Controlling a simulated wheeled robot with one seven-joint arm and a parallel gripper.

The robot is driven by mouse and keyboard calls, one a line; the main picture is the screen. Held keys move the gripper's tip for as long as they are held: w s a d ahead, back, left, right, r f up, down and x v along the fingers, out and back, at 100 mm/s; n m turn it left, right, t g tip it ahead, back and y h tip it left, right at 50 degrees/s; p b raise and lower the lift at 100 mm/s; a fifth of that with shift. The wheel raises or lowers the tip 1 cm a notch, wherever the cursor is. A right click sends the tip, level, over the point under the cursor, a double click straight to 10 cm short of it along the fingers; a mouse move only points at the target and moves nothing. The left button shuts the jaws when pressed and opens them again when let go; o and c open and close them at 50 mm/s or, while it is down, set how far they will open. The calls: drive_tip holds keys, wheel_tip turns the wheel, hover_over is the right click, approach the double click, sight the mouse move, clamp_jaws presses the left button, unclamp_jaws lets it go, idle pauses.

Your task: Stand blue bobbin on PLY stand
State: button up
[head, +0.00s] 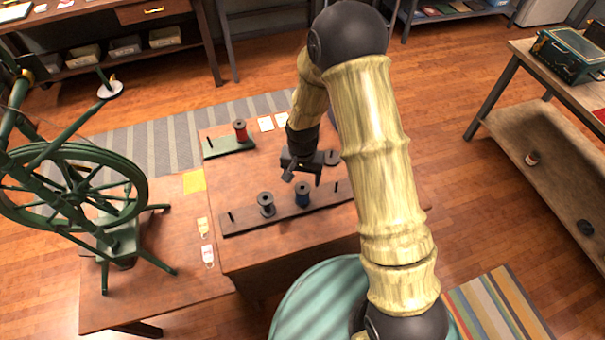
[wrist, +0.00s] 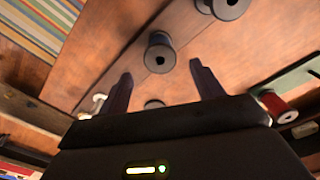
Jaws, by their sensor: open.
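The blue bobbin (head: 303,195) stands upright on a long dark peg board (head: 285,215), right of a dark grey bobbin (head: 267,205). A bare peg shows near each end of the board. A green stand (head: 222,149) behind holds a red bobbin (head: 240,131) beside a bare peg. No PLY lettering is readable, so I cannot tell which stand is PLY. My gripper (head: 303,181) is open and empty, just above and behind the blue bobbin and apart from it. In the wrist view its fingers (wrist: 162,70) are spread; the red bobbin (wrist: 273,104) is at right.
A green spinning wheel (head: 75,190) stands at left. Small cards and a yellow sheet (head: 194,182) lie on the table. The tabletop between the two stands is mostly clear.

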sight(302, 185)
drive_tip(key=shift+f+b, duration=1.5)
drive_tip(key=shift+f, duration=0.9)
drive_tip(key=c, duration=0.6)
drive_tip(key=shift+r, duration=0.1)
wheel_tip(302, 185, up, 7)
drive_tip(key=p, duration=0.2)
drive_tip(key=shift+p, duration=0.35)
